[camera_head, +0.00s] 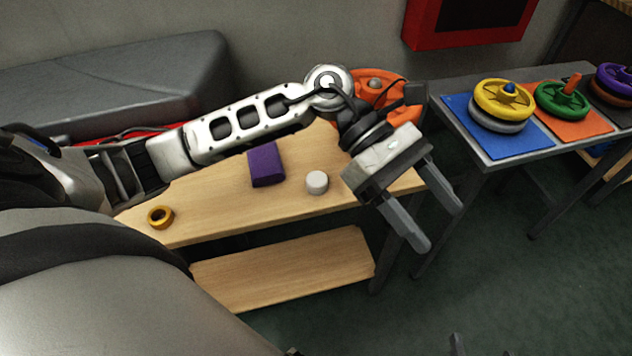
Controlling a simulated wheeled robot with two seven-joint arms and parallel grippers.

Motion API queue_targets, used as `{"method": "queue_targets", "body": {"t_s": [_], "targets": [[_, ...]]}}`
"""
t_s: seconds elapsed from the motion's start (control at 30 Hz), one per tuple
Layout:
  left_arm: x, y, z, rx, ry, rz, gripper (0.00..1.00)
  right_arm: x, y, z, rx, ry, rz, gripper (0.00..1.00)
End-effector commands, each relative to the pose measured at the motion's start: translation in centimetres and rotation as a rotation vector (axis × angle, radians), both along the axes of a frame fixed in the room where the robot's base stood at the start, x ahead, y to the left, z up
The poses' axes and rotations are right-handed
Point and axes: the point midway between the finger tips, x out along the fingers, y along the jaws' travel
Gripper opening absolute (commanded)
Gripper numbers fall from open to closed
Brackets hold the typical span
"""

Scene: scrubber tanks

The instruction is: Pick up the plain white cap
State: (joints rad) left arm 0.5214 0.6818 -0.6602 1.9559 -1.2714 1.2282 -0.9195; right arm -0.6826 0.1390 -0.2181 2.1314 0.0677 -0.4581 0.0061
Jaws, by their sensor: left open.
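The plain white cap (317,182) is a short white cylinder standing on the wooden table (215,215), near its front edge. My left gripper (437,228) is open and empty, to the right of the cap and past the table's right end. Its two fingers point down and to the right, over the floor. The gripper is apart from the cap, and the cap is not covered by the arm. My right gripper cannot be made out; only a small unclear dark piece shows at the bottom edge.
A purple block (265,164) lies left of the cap, and a yellow-brown ring (160,217) lies farther left. An orange wheel (385,88) is partly hidden behind my left wrist. A grey side table (467,150) holds coloured handwheels on mats. A lower wooden shelf (285,270) sits beneath.

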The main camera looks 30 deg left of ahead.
Motion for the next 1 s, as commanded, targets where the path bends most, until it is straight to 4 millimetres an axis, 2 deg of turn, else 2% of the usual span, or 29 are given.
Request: {"method": "queue_targets", "body": {"t_s": [0.03,0.1,0.2,0.3,0.33,0.4,0.47,0.8,1.0], "targets": [[1.5,3.2,-1.6,0.199,-0.180,-0.089,0.64,0.1,0.0,-0.3,0.006,-0.005,-0.001,0.73],[3.3,8.0,-2.7,0.453,-0.348,-0.200,0.64,0.1,0.1,-0.4,0.012,-0.006,-0.003,0.73],[5.7,14.4,-2.4,0.745,-0.478,-0.307,0.64,0.2,0.1,-0.4,0.017,-0.009,-0.004,0.73],[6.9,18.8,-1.1,0.937,-0.523,-0.367,0.64,0.3,0.1,-0.3,0.020,-0.014,-0.005,0.73],[7.0,19.7,-0.8,0.975,-0.527,-0.376,0.64,0.3,0.1,-0.2,0.021,-0.016,-0.005,0.73],[7.3,21.0,-0.6,1.029,-0.530,-0.394,0.64,0.4,0.1,-0.1,0.022,-0.019,-0.006,0.73],[7.3,21.5,-1.0,1.051,-0.529,-0.400,0.64,0.4,0.1,0.0,0.023,-0.018,-0.006,0.73],[7.3,21.4,-7.8,1.050,-0.527,-0.403,0.64,0.2,0.1,-0.1,0.021,-0.013,-0.006,0.73],[7.4,21.4,-10.4,1.049,-0.531,-0.399,0.64,0.2,0.0,-0.3,0.020,-0.010,-0.007,0.73]]}}
